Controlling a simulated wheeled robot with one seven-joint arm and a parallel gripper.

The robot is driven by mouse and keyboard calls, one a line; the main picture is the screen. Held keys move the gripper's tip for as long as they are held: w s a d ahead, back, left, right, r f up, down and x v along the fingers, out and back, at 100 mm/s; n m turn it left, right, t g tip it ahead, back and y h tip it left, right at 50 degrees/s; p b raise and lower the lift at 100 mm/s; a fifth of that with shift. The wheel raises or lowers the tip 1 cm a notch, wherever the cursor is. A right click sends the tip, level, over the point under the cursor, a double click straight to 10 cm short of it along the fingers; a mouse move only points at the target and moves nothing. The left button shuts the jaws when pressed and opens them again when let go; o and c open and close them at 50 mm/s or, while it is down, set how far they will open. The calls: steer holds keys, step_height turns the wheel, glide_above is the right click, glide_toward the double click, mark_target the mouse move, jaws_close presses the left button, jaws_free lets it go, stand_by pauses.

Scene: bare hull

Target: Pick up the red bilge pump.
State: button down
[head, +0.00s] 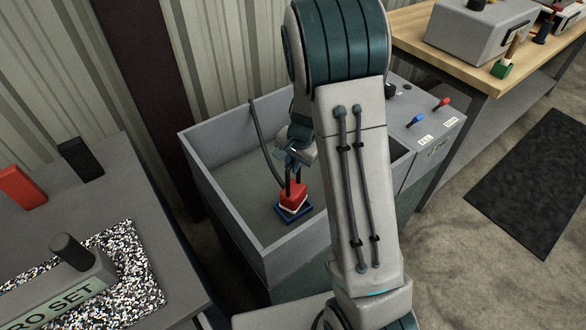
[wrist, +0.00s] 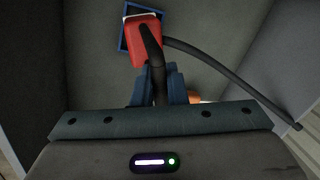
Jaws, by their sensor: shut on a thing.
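The red bilge pump (head: 293,194) is inside a grey open bin, on or just above a blue square base (head: 291,213). I cannot tell whether the pump rests on that base. The pump also shows in the wrist view (wrist: 143,41), with a black curved handle or hose at its top. My gripper (head: 293,165) reaches down into the bin above the pump. In the wrist view its blue fingers (wrist: 160,85) are shut on the black part of the pump. My arm hides part of the bin's right side in the head view.
The grey bin (head: 230,207) has raised walls around the pump. A black hose (head: 262,147) runs up to its back wall. A panel with blue and red levers (head: 430,110) stands right. A grey table (head: 45,230) holds red and black blocks at left.

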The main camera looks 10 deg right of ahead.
steer(key=shift+r, duration=1.55)
steer(key=w+d+r, duration=0.5)
steer(key=d+r, duration=0.1)
steer(key=d, duration=0.4)
steer(key=s+f+m+b, duration=0.2)
steer(key=s+m, duration=0.2)
steer(key=s, duration=0.7)
steer(key=shift+h, duration=0.4)
steer(key=w+a+f, duration=0.2)
steer(key=a, duration=0.1)
steer(key=w+a+f, duration=0.2)
steer(key=a, duration=0.1)
steer(key=w+a+f, duration=0.1)
steer(key=a+f, duration=0.1)
steer(key=a, duration=0.2)
steer(key=shift+w+f+p, duration=0.2)
steer(key=shift+w+p, duration=0.1)
steer(key=shift+w, duration=0.1)
steer(key=shift+w+a+f, duration=0.1)
steer(key=shift+f+b, duration=0.35)
steer(key=shift+f, duration=1.6)
